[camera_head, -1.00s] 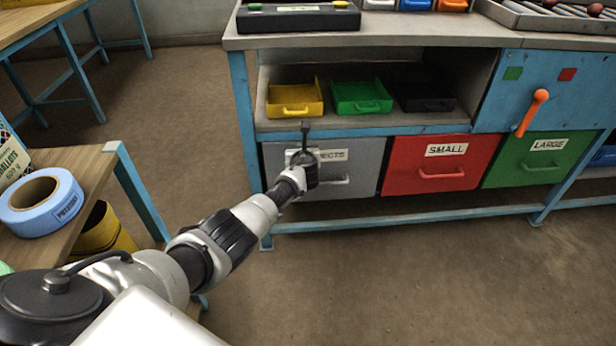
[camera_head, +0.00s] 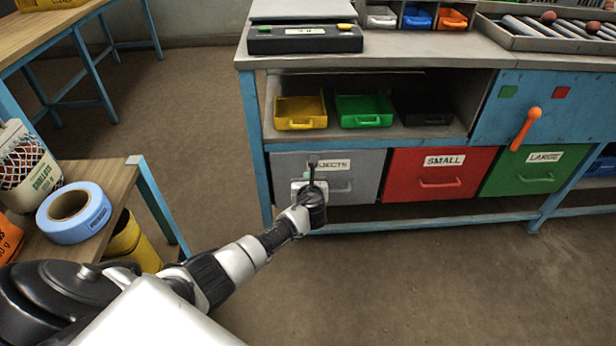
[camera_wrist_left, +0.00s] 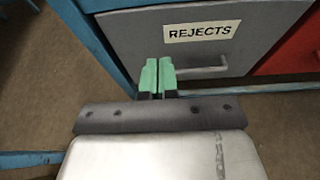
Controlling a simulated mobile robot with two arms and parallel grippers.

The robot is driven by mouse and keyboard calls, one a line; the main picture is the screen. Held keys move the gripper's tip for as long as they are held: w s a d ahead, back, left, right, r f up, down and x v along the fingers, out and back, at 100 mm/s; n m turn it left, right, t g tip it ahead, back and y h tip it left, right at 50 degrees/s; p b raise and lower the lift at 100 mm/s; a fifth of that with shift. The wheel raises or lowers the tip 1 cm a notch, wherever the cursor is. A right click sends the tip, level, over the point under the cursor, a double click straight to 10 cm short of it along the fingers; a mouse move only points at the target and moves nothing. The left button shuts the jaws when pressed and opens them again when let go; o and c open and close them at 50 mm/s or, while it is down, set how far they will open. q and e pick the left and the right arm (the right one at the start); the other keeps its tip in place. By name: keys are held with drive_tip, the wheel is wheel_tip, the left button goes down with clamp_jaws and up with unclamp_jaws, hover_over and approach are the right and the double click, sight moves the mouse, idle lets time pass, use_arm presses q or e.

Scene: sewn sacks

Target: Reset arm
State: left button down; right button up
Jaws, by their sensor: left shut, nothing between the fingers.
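My left arm reaches in from the lower left in the head view. Its gripper (camera_head: 311,172) is in front of the grey drawer (camera_head: 362,164), whose label reads REJECTS in the left wrist view. In that wrist view the green-tipped fingers (camera_wrist_left: 157,76) are together with nothing between them. They overlap the left end of the drawer's handle (camera_wrist_left: 203,70) in the picture; I cannot tell whether they touch it. The grey drawer looks closed. My right gripper is not in view.
A red SMALL drawer (camera_head: 438,175) and a green LARGE drawer (camera_head: 533,171) sit right of the grey one. Yellow (camera_head: 300,112) and green (camera_head: 363,110) bins stand on the shelf above. A wooden table at left holds blue tape (camera_head: 74,212). The floor (camera_head: 400,290) in front is clear.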

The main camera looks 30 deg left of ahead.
use_arm(q)
drive_tip(key=shift+s+d, duration=0.1)
drive_tip(key=shift+s, duration=0.1)
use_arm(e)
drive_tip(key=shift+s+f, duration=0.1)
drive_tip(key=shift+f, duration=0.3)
